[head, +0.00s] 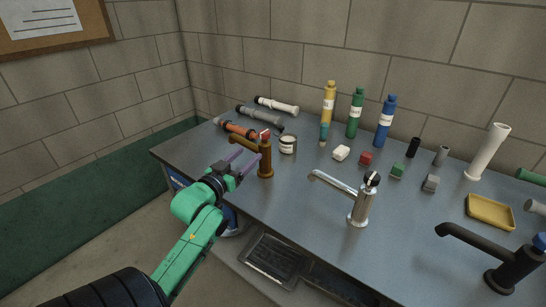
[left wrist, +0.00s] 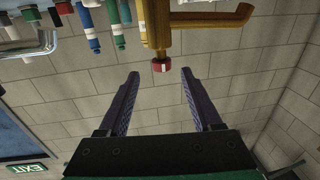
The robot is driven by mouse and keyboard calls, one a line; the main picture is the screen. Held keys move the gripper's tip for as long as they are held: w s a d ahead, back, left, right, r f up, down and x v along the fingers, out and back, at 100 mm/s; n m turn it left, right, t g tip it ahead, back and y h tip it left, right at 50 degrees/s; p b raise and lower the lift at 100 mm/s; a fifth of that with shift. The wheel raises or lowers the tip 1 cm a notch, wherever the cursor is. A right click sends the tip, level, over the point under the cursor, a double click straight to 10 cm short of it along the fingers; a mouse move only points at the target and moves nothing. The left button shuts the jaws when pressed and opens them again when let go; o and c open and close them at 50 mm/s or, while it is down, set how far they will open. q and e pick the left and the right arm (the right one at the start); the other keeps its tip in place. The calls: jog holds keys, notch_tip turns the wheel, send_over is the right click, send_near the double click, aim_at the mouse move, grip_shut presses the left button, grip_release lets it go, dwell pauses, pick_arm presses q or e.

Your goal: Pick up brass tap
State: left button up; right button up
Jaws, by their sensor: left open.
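The brass tap (head: 265,161) stands upright at the left part of the grey-blue table, with a red-marked cap on top and its spout pointing left. In the left wrist view the brass tap (left wrist: 158,30) appears upside down at the top, beyond the fingertips, with its spout to the right. My left gripper (head: 243,162) is open beside the tap, on its left near side. Its two purple fingers (left wrist: 160,76) are spread apart with nothing between them. My right gripper is not in view.
A chrome tap (head: 360,203) stands to the right, and a black tap (head: 510,266) at the front right. A small jar (head: 288,144) is just behind the brass tap. Pipes (head: 260,117) lie behind it; bottles (head: 356,112) and coloured blocks (head: 366,158) stand further right.

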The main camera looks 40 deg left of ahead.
aim_at(263, 142)
pick_arm(q)
jog(key=w, duration=0.3)
jog(key=w+a+p, duration=0.1)
jog(key=w, duration=0.3)
jog(key=w+p, duration=0.1)
jog(key=w, duration=0.2)
jog(key=shift+w+a, duration=0.25)
jog(key=shift+a, duration=0.05)
jog(key=shift+w+f, duration=0.2)
jog(key=shift+f, duration=0.1)
jog(key=shift+s+r, duration=0.1)
jog(key=shift+s, duration=0.05)
grip_shut()
